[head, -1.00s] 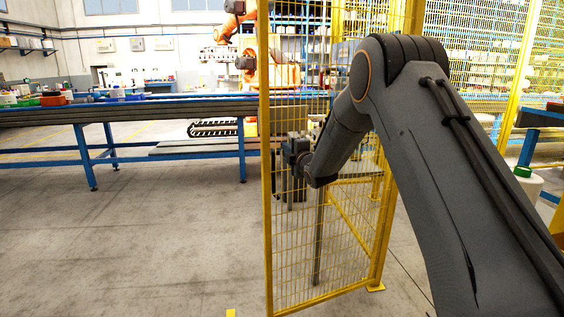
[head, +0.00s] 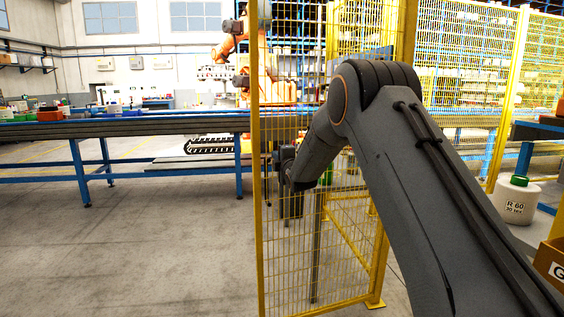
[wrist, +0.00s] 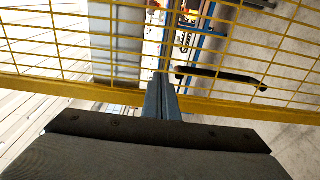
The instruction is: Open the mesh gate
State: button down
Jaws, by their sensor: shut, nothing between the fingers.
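The mesh gate (head: 257,200) is a yellow-framed wire panel standing upright in the middle of the head view, angled away from its post at right. In the wrist view its yellow frame bar (wrist: 60,88) crosses the picture, with a black handle (wrist: 222,75) on the mesh to the right of my fingers. My gripper (wrist: 160,85) is shut and empty, its fingers at the frame bar, left of the handle. I cannot tell whether they touch the gate. In the head view my gripper (head: 284,160) shows at the mesh, partly hidden by my forearm.
A conveyor (head: 130,128) on blue legs runs behind the gate, with an orange robot arm (head: 275,88) beyond it. More yellow fence (head: 515,90) stands at right. The floor at left is clear.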

jog(key=b+v, duration=0.1)
jog(key=v, duration=1.2)
jog(key=s+d+f+m+g+h, duration=0.2)
jog(key=s+d+f+m+g, duration=0.3)
jog(key=s, duration=0.4)
jog(key=s+d+f+m+g+h, duration=0.2)
jog(key=s+d+f+m+g, duration=0.1)
jog(key=s+f+m, duration=0.5)
jog(key=s+d+f+m+g, duration=0.1)
jog(key=s+m+g, duration=0.3)
jog(key=s, duration=1.2)
jog(key=s+d+f+m+g, duration=0.2)
jog(key=s+f+m+g, duration=0.1)
jog(key=s, duration=1.3)
jog(key=shift+s+f+m+g+p, duration=0.35)
jog(key=shift+f+g, duration=0.25)
jog(key=shift+g, duration=0.6)
jog(key=shift+w, duration=0.1)
